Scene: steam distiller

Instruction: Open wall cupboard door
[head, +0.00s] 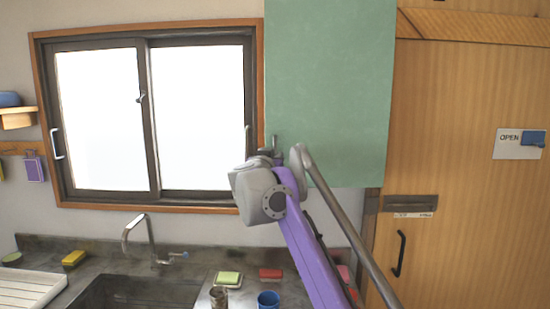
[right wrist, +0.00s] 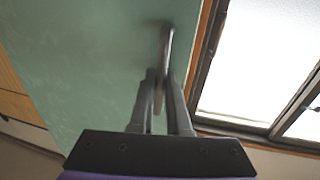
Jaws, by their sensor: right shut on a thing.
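The green wall cupboard door (head: 330,90) hangs right of the window in the head view. It looks closed, with no gap that I can make out. My right gripper (head: 272,146) is at the door's lower left corner. In the right wrist view, its two fingers (right wrist: 160,82) are shut on the slim metal handle (right wrist: 166,45), which stands along the green door (right wrist: 80,60) near its edge. In the head view the handle is mostly hidden by my gripper and wrist. My left gripper is not in view.
A framed window (head: 150,115) is left of the door. Below are a sink (head: 135,292), a tap (head: 150,238), sponges (head: 228,278) and a blue cup (head: 268,299) on the counter. A wooden door (head: 470,120) with a black handle (head: 399,254) is on the right.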

